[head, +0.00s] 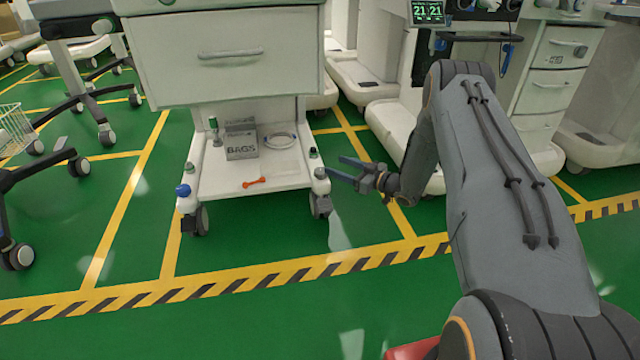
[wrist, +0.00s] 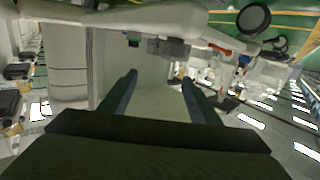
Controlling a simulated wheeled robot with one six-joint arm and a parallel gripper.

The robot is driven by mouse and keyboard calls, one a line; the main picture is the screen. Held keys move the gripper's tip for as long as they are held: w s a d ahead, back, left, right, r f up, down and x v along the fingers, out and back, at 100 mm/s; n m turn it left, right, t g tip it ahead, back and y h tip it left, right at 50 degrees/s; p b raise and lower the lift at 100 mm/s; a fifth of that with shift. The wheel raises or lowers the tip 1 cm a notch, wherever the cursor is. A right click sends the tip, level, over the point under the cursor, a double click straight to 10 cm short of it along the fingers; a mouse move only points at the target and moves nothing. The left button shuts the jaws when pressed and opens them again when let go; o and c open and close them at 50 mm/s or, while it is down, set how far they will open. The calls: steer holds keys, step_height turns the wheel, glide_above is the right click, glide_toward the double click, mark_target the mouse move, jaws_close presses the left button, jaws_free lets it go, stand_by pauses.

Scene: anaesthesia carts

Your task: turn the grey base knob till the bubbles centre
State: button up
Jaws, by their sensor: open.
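The white cart's base platform (head: 220,183) has knob-like fittings at its corners. A grey knob (head: 320,172) tops the front right corner post, and a blue one (head: 183,190) the front left. My gripper (head: 338,167) is open and empty, just right of the grey knob, with its fingers pointing left toward the cart. I cannot tell whether a finger touches the knob. In the wrist view my open fingers (wrist: 158,78) show with nothing clearly between them. Small green-topped fittings stand at the back left (head: 213,123) and on the right side (head: 313,152). No bubble can be made out.
A grey box marked BAGS (head: 241,146), a coiled pale tube (head: 281,142) and an orange-red tool (head: 254,182) are on the platform. The drawer (head: 225,55) overhangs it. More carts stand behind my arm. The green floor in front is clear.

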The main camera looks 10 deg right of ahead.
mark_target(321, 171)
steer(key=shift+n+y, duration=0.3)
steer(key=shift+y, duration=0.6)
steer(key=w+a+f+b, duration=0.2)
steer(key=a+f+b, duration=0.1)
steer(key=w+a+f+b, duration=0.1)
steer(key=a, duration=0.1)
steer(key=shift+w+f+b, duration=0.15)
steer(key=shift+b, duration=0.2)
steer(key=shift+w+a, duration=0.4)
steer(key=shift+w, duration=0.05)
steer(key=c, duration=1.1)
steer(key=shift+o, duration=0.2)
steer(key=shift+s+a+m+t+h+p, duration=0.1)
steer(key=shift+m+t+h+p, duration=0.2)
steer(key=shift+m+h+p, duration=0.15)
